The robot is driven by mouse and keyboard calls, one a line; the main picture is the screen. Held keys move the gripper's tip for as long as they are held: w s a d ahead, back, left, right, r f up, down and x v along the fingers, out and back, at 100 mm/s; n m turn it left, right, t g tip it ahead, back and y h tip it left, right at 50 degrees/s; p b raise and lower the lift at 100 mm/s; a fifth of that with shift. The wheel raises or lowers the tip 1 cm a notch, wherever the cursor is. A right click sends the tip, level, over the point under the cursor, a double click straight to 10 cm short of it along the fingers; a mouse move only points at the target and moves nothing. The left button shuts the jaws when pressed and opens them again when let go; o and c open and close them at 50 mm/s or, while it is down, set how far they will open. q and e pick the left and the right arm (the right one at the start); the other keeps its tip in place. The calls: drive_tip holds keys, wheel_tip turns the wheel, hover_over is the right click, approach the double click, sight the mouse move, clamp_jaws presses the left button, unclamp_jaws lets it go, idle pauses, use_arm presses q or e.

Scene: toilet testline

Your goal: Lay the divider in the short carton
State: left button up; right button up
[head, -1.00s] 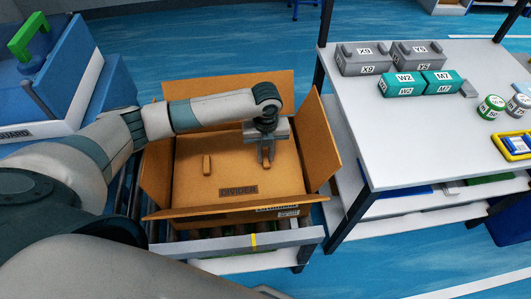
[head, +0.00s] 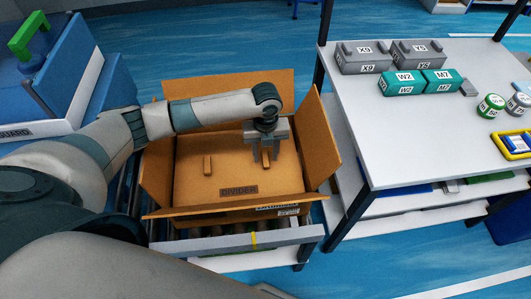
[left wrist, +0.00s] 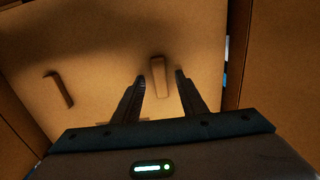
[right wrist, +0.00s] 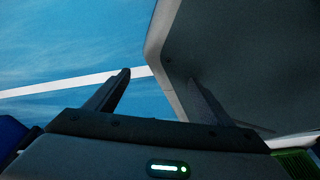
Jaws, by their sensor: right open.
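The brown divider (head: 225,180) lies flat inside the open short carton (head: 318,140), below the tops of its raised flaps. It has a DIVIDER label and two upright tabs. My left gripper (head: 266,159) is over the divider's right part, its fingers spread on either side of the right tab. In the left wrist view that tab (left wrist: 158,77) stands between the open fingers (left wrist: 160,78), with gaps visible; the left tab (left wrist: 60,89) is clear of them. My right gripper (right wrist: 160,79) is open and empty in the right wrist view, and outside the head view.
The carton stands on a roller conveyor (head: 200,245). A white table (head: 400,130) at right holds grey boxes (head: 362,58), teal boxes (head: 402,83), round tins (head: 491,106) and a yellow tray (head: 499,147). A blue machine (head: 90,85) stands at left. The carton flaps rise around my left gripper.

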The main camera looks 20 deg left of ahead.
use_arm(q)
wheel_tip(320, 180, up, 3)
drive_tip(key=shift+r+b, duration=0.2)
drive_tip(key=shift+b, duration=0.1)
wheel_tip(320, 180, up, 14)
drive_tip(key=b, duration=0.1)
drive_tip(key=shift+b, duration=0.35)
use_arm(e)
drive_tip(key=w+a+t, duration=0.1)
drive_tip(key=w+a, duration=0.1)
drive_tip(key=w, duration=0.4)
drive_tip(key=shift+a+r+t+y, duration=0.25)
drive_tip(key=shift+a+t+y, duration=0.05)
drive_tip(key=shift+a, duration=0.05)
drive_tip(key=shift+w, duration=0.2)
